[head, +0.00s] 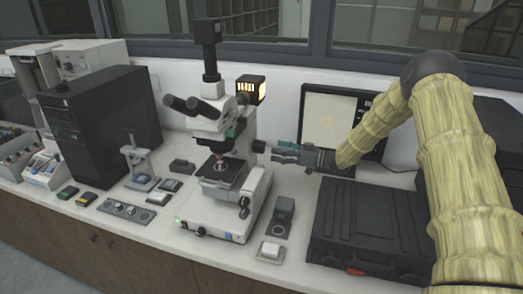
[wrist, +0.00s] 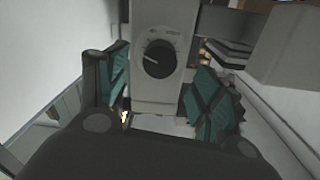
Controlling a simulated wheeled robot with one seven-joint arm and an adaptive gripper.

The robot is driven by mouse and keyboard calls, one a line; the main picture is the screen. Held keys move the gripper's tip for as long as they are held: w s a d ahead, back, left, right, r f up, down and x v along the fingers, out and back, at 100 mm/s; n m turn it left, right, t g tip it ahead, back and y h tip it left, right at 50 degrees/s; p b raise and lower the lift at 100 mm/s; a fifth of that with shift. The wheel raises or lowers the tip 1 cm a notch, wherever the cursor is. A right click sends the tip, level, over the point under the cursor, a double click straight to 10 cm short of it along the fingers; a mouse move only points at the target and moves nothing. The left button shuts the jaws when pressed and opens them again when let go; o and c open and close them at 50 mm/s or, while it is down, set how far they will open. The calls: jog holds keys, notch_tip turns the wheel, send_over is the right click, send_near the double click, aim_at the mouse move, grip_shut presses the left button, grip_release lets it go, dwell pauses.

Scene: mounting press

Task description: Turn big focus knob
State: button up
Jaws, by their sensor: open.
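The white microscope (head: 222,125) stands upright in the middle of the bench in the head view. Low on the right side of its body are dark round knobs (head: 243,207). A smaller dark knob (head: 259,146) sits higher, just left of my gripper (head: 280,154). My gripper points left at the microscope's side. In the wrist view, a round black knob (wrist: 158,58) with a white pointer mark sits on a pale panel. It lies ahead of my gripper (wrist: 163,92), between the two spread green-padded fingers. The fingers look apart from it, with nothing between them.
A lit screen (head: 330,118) stands behind my gripper. A black case (head: 367,225) lies on the right under my arm. A black computer tower (head: 100,125) stands at left.

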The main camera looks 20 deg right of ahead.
aim_at(264, 148)
jog(key=shift+p+x, duration=1.2)
jog(key=shift+x, duration=2.2)
jog(key=shift+c, duration=0.2)
jog(key=c, duration=1)
